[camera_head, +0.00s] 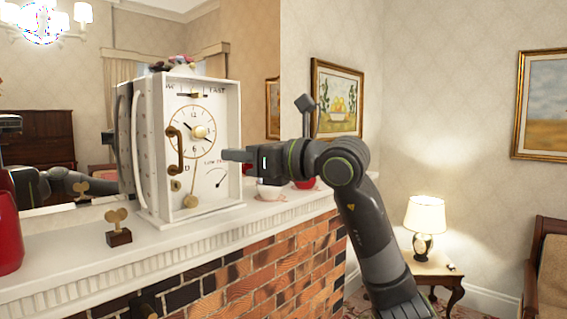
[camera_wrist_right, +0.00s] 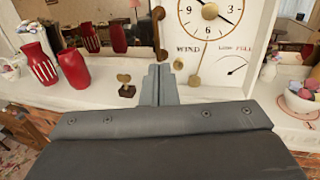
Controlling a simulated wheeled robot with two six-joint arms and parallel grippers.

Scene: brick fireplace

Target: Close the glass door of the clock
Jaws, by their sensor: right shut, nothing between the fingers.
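The clock (camera_head: 150,150) is a white cabinet standing upright on the mantel, with a dial and a small gauge on its front. It also shows in the right wrist view (camera_wrist_right: 225,70). A curved brass handle (camera_head: 175,150) stands at the left of the clock front. The glass itself is too clear to make out, so I cannot tell the door's angle. My right gripper (camera_head: 228,155) is shut and empty, in front of the right part of the clock front in the head view. Its closed fingers show in the right wrist view (camera_wrist_right: 160,85), below the handle. My left gripper is not in view.
A winding key on a dark block (camera_head: 118,227) and a red vase (camera_head: 8,230) stand left of the clock on the white mantel (camera_head: 75,245). Bowls (camera_head: 270,190) stand to its right. A mirror is behind. A lamp (camera_head: 424,225) is on a side table at right.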

